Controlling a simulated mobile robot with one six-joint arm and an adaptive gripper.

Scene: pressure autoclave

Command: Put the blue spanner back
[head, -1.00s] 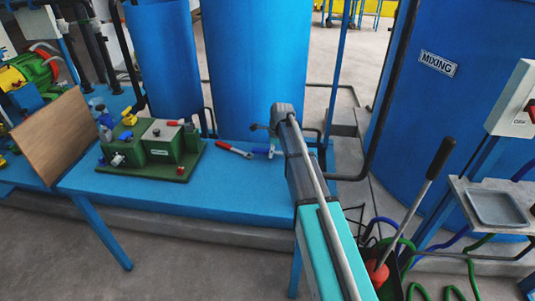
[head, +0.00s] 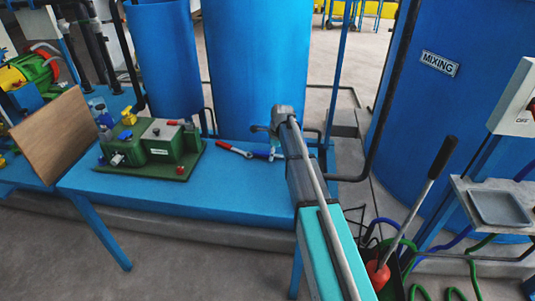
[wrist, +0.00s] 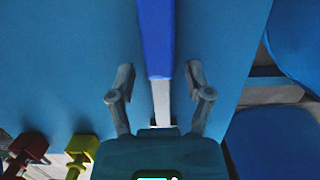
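The blue spanner (head: 262,154) lies on the blue table (head: 225,192), partly hidden by my arm in the head view. Its blue handle (wrist: 156,40) runs down the middle of the wrist view, with a silver part nearer my gripper (wrist: 158,72). My gripper's two fingers are apart, one on each side of the spanner, with visible gaps between them and it. In the head view my gripper (head: 270,126) is over the right end of the table and its fingers are mostly hidden. A red-handled spanner (head: 233,149) lies to the left of the blue one.
A green device (head: 160,145) with valves stands on the table's left part, beside a tilted brown board (head: 58,135). Tall blue tanks (head: 258,70) stand behind the table. A grey tray (head: 498,209) and a long red-ended lever (head: 412,218) are at the right.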

